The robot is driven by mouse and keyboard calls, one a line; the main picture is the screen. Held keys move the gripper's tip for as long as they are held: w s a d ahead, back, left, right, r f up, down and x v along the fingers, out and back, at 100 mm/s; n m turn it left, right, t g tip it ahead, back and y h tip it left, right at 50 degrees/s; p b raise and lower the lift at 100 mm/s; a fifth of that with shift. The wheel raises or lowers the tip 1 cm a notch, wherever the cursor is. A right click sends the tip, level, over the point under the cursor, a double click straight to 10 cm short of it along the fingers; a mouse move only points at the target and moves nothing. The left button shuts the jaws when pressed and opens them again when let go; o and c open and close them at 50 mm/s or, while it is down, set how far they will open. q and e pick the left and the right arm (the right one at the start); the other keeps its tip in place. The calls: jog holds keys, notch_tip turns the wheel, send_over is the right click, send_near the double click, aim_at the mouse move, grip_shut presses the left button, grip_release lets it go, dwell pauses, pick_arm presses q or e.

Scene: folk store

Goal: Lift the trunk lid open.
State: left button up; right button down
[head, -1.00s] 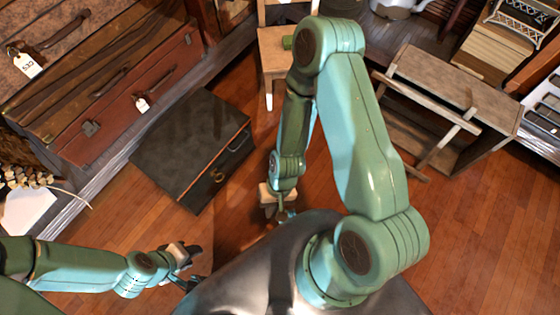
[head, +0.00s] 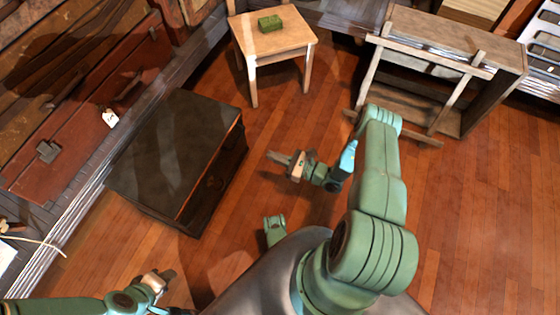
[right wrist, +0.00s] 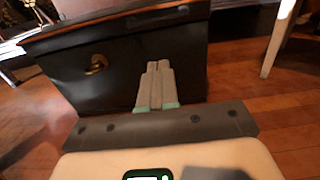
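The trunk (head: 172,140) is a dark, low box on the wooden floor, left of centre in the head view, with its lid shut. Its front faces right, toward my right gripper (head: 271,155). That gripper is apart from the trunk, a short way off its front. The right wrist view shows the trunk's dark front (right wrist: 120,75) with a brass ring (right wrist: 96,65) and the lid edge above. The right gripper's fingers (right wrist: 159,66) are together with nothing between them. My left gripper (head: 168,274) is at the lower left, apart from the trunk; its fingers are too small to judge.
A small wooden stool (head: 270,42) with a green block (head: 270,24) stands behind the trunk. A wooden rack (head: 440,75) stands at the upper right. Large suitcases (head: 90,110) line a raised ledge at the left.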

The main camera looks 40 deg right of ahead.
jog(key=b+x, duration=0.1)
jog(key=x, duration=0.6)
jog(key=shift+w+f, duration=0.1)
jog(key=shift+w, duration=0.05)
dwell(2.0)
jog(key=x, duration=0.6)
jog(key=shift+w, duration=0.2)
dwell(1.5)
jog(key=shift+s, duration=0.3)
jog(key=shift+r+p, duration=1.2)
jog(key=shift+r, duration=0.15)
